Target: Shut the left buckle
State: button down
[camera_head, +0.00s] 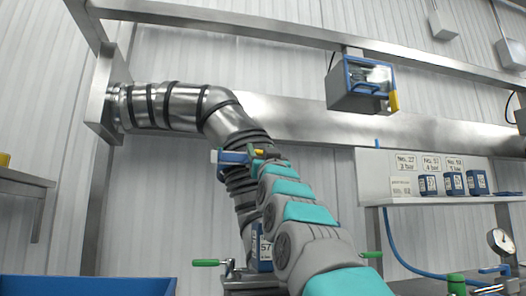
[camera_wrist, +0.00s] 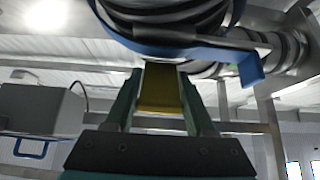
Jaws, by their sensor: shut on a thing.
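A blue clamp band (camera_head: 234,157) goes around the ribbed metal pipe (camera_head: 240,183). In the wrist view the blue band (camera_wrist: 251,68) crosses above my fingers, with a tab sticking out at right. A yellow buckle lever (camera_wrist: 161,88) lies between my two fingers; a bit of yellow (camera_head: 260,152) also shows beside the clamp in the head view. My gripper (camera_wrist: 160,76) is shut on this lever, just below the pipe. In the head view my arm hides most of the gripper and the clamp's right side. I cannot tell whether the buckle is latched.
A blue-framed box (camera_head: 361,84) hangs from the upper rail at right. Green-handled levers (camera_head: 206,262) stick out low beside the pipe's lower end. A shelf (camera_head: 445,200) with blue packs is at right, a blue bin (camera_head: 85,287) at lower left. Open space lies left of the pipe.

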jog(key=shift+c, duration=1.2)
grip_release()
jog(key=shift+s+d+f+b, duration=0.1)
jog(key=shift+s+f+b, duration=0.25)
jog(key=shift+b, duration=0.15)
jog(key=shift+b+v, duration=0.95)
jog(key=shift+v, duration=0.15)
jog(key=s+d, duration=0.3)
jog(key=s, duration=0.8)
jog(key=shift+s+d, duration=0.2)
jog(key=shift+d, duration=0.2)
jog(key=shift+r, duration=0.1)
